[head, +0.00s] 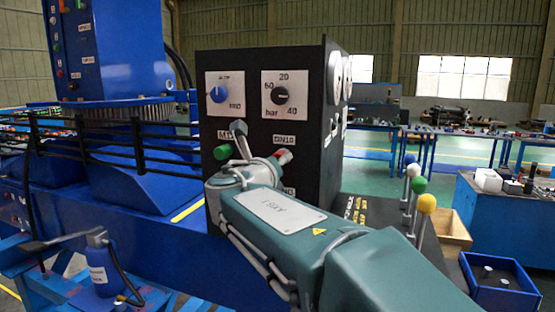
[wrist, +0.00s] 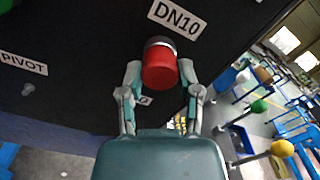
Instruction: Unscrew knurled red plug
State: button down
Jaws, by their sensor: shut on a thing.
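The red plug (wrist: 160,70) is a red cylinder with a grey collar behind it, standing out from the black panel just below the DN10 label. In the wrist view, one finger of my gripper (wrist: 160,76) is on each side of it, shut on its sides. In the head view the red plug (head: 284,156) shows at the end of my arm, under the DN10 label. My gripper (head: 274,166) partly covers it there. Whether the knurling is on the collar or the red part is too small to tell.
The black panel box (head: 315,120) carries a blue knob (head: 218,94), a black bar dial (head: 281,95), a grey bolt head (head: 239,128) and a green knob (head: 222,152). Ball-topped levers (head: 427,204) stand at its right. A blue tray (head: 500,280) lies at lower right.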

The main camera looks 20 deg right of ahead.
jog(key=shift+f+n, duration=0.25)
jog(key=shift+n, duration=0.65)
jog(key=n, duration=0.5)
jog(key=shift+d, duration=0.1)
jog(key=shift+c, duration=1.1)
grip_release()
jog(key=shift+r, duration=0.2)
jog(key=shift+c, duration=0.8)
